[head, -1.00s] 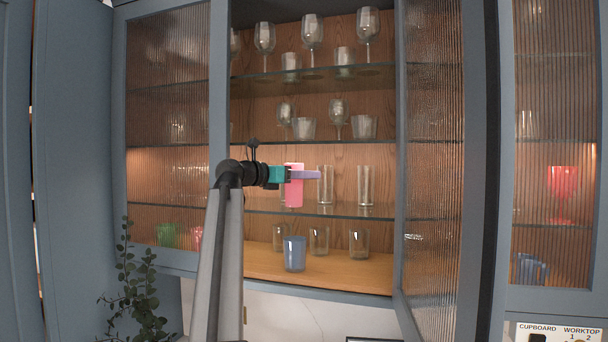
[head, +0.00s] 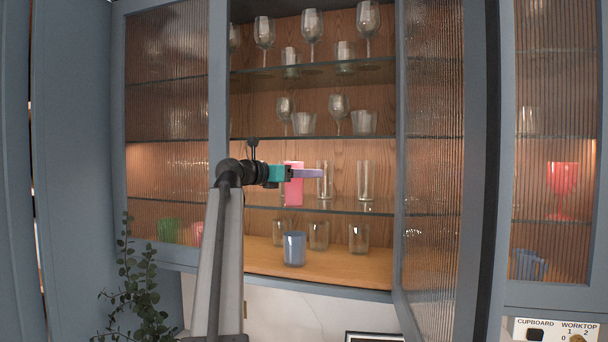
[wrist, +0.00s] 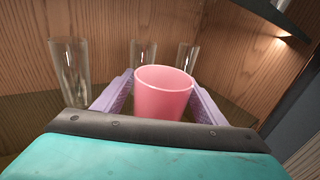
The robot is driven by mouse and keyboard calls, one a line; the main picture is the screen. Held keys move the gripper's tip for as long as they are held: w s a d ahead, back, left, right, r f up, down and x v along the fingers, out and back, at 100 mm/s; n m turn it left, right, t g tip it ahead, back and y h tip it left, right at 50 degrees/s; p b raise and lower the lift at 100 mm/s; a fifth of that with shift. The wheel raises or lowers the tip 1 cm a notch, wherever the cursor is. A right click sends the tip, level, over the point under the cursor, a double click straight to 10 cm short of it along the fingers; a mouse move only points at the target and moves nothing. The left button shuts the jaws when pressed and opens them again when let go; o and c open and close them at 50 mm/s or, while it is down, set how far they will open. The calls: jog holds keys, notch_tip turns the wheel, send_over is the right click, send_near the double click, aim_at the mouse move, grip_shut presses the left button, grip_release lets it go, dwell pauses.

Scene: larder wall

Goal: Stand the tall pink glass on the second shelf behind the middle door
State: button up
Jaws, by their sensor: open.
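The tall pink glass (head: 294,190) stands upright on the second shelf (head: 345,207), the glass shelf just above the wooden cupboard floor, in the open middle section. In the head view its base looks level with the shelf's front edge. My gripper (head: 306,174) is open around its upper part. In the wrist view the pink glass (wrist: 163,98) sits between the two lilac fingers (wrist: 112,92); any gap to them is too small to tell. Its lower part is hidden there by my gripper. The middle door (head: 432,170) is swung open on the right.
Clear tall glasses (head: 365,181) stand on the same shelf, right of and behind the pink one. A blue glass (head: 294,249) and clear tumblers (head: 358,238) stand on the cupboard floor below. A red goblet (head: 562,178) is behind the right door. A plant (head: 135,290) is at lower left.

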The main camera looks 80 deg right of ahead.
jog(key=shift+w+a+r, duration=0.1)
jog(key=b+v, duration=0.5)
jog(key=v, duration=0.6)
jog(key=shift+w+a, duration=0.25)
jog(key=shift+a, duration=0.1)
dwell(0.5)
